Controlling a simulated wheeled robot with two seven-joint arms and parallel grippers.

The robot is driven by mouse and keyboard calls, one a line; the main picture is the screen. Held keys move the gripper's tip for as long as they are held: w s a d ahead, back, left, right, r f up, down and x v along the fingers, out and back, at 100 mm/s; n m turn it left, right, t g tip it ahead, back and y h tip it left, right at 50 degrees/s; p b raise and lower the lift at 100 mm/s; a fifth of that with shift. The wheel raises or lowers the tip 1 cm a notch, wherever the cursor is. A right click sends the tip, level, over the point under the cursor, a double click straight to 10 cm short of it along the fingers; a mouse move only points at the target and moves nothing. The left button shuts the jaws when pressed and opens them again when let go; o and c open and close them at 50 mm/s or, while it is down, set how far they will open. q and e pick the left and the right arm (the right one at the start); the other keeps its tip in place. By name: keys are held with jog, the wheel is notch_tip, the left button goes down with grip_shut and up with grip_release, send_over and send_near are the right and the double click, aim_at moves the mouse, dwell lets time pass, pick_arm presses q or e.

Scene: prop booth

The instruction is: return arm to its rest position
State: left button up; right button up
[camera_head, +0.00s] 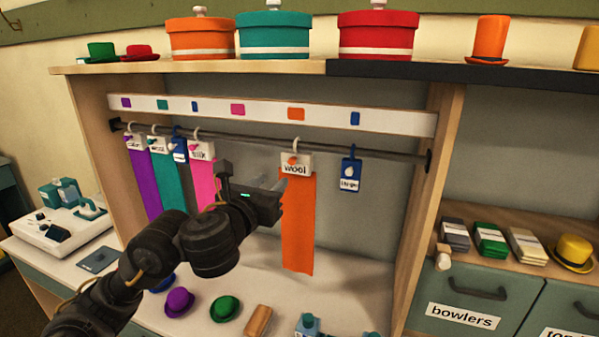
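My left arm comes in from the lower left. Its gripper (272,186) is in front of the rack, just left of the orange ribbon (298,225) that hangs from a white tag reading "wool" (296,164). The fingertips are small and dark here, so I cannot tell whether they are apart or whether they touch the ribbon. Nothing is clearly seen in the grip. My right gripper is not in view.
Purple (142,180), teal (168,178) and pink (203,180) ribbons hang from the rail (330,148), with a blue tag (350,175) to the right. Small hats, including a green one (225,308), lie on the counter below. Hat boxes (378,38) stand on the shelf above.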

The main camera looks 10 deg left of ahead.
pick_arm(q)
jog(key=s+a+f+n+g+y, duration=0.1)
jog(key=s+f+n+g, duration=0.35)
jog(key=f+n, duration=0.75)
jog(key=s+f+n+g, duration=0.3)
jog(key=s+f+n, duration=0.35)
jog(key=f, duration=0.95)
jog(key=s+a+f+n+g+y, duration=0.1)
jog(key=s+a+f+n+g, duration=0.15)
jog(key=s+f+n, duration=0.8)
jog(key=s+a+f+n+g, duration=0.2)
jog(key=s+f+n+g, duration=0.35)
jog(key=s, duration=0.75)
notch_tip(320, 180, down, 30)
jog(key=s+r+b, duration=0.1)
jog(key=s, duration=0.1)
jog(key=s+a+f+g+b, duration=0.1)
jog(key=s+a+f, duration=0.2)
jog(key=s+f, duration=1.2)
